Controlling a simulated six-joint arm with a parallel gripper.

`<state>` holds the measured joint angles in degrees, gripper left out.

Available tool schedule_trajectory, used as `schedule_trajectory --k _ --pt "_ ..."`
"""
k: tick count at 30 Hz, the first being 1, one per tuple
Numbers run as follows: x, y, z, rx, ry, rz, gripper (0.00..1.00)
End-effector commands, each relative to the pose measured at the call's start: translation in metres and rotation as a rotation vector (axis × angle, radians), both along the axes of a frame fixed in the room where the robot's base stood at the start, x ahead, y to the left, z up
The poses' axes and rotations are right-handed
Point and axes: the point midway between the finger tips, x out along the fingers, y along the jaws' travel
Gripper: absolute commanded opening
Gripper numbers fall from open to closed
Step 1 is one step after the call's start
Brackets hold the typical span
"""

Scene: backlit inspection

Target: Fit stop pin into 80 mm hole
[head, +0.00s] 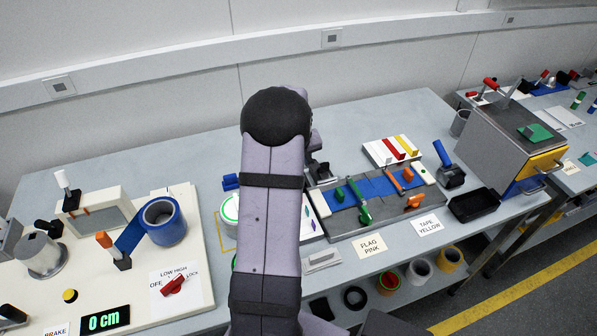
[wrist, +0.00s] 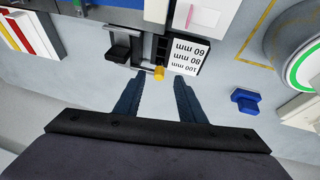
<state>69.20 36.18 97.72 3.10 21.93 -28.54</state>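In the wrist view, a short yellow-orange peg (wrist: 158,73), apparently the stop pin, shows at the near end of a dark slotted fixture (wrist: 160,48). It is beside the "100 mm" line of a white label (wrist: 187,54), which also reads 80 mm and 60 mm, upside down. I cannot tell whether the peg sits in a hole. My gripper (wrist: 156,82) is open, its two dark blue fingers apart with nothing between them. The peg shows just beyond the fingertips, between their lines. The 80 mm hole cannot be made out.
A blue knobbed piece (wrist: 245,102) lies right of the fixture in the wrist view, near a green-ringed white round thing (wrist: 302,55). In the head view, a grey board with blue panels (head: 375,190) and a black tray (head: 474,206) are to the right; a blue tape roll (head: 163,220) is left.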

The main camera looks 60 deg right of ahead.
Motion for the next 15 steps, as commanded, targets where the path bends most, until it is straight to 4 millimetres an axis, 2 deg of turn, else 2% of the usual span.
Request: schedule_trajectory --k 15 --pt "0.009 -0.018 -0.037 0.001 0.001 0.001 0.36"
